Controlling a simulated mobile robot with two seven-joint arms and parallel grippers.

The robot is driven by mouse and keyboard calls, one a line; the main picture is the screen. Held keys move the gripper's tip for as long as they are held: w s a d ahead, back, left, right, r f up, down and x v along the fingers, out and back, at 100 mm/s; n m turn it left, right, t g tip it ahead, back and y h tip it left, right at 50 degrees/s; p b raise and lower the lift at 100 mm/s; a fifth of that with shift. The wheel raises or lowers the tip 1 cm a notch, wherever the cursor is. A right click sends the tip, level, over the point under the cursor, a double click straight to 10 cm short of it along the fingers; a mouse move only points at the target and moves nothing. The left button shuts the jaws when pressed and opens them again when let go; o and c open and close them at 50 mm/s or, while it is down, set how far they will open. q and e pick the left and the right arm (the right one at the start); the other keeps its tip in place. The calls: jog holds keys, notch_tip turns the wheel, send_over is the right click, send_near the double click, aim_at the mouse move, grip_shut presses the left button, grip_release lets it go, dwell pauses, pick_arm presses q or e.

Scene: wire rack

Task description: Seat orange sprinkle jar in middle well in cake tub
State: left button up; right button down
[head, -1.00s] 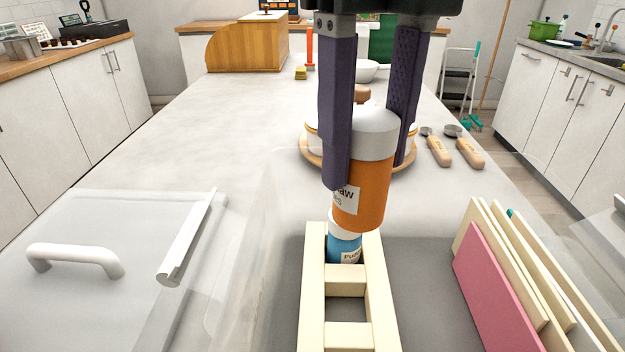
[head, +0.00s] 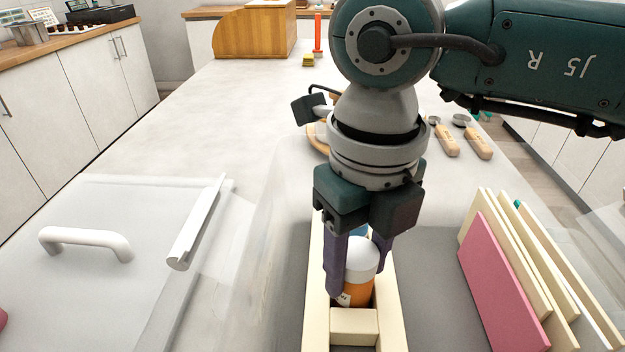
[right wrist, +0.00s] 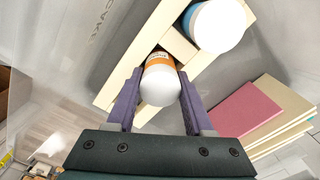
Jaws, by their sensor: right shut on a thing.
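The orange sprinkle jar (head: 357,291) has a white lid and stands roughly upright between the fingers of my right gripper (head: 360,277). Its lower part is inside the middle well of the cream rack (head: 313,300), behind a crossbar; whether it touches the bottom is hidden. In the right wrist view the jar (right wrist: 158,84) sits between the purple fingers of the gripper (right wrist: 158,77), which is shut on it. A blue jar with a white lid (right wrist: 213,27) stands in the adjoining far well. The rack lies in the clear-walled cake tub (head: 433,315). My left gripper is not in view.
Cream and pink boards (head: 497,275) stand on edge right of the rack. A clear panel with a white handle (head: 85,241) lies at left. Two wooden-handled scoops (head: 447,141) lie beyond on the counter.

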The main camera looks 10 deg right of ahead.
jog(key=shift+f, duration=0.15)
jog(key=shift+c, duration=1.4)
grip_release()
jog(key=shift+r, duration=0.4)
notch_tip(320, 180, up, 11)
jog(key=shift+f, duration=0.1)
jog(key=shift+r, duration=0.4)
